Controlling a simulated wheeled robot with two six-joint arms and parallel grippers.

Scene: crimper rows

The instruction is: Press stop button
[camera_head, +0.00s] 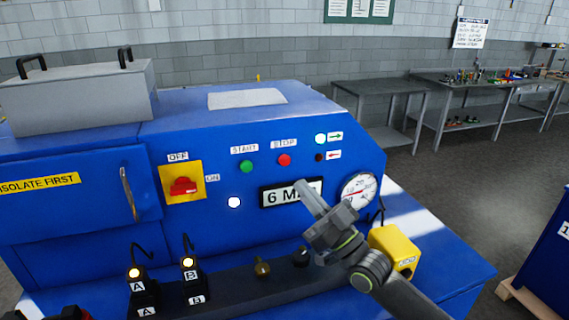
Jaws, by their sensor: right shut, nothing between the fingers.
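The stop button (284,160) is a small round red button on the sloped blue machine panel, under a white STOP label (283,143). The green start button (246,166) sits to its left under a START label. My right gripper (301,186) comes in from the lower right and is shut and empty. In the picture its fingertips lie just below and right of the stop button, over the display (275,195), part of which they hide. The fingertips appear apart from the red button; their distance from the panel is hard to tell.
A red rotary switch on a yellow plate (194,170) is left of the buttons. Two small lamps (320,139) and a round gauge (358,189) are to the right. A yellow box (404,236) sits beside my right arm. Workbenches (378,86) stand behind.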

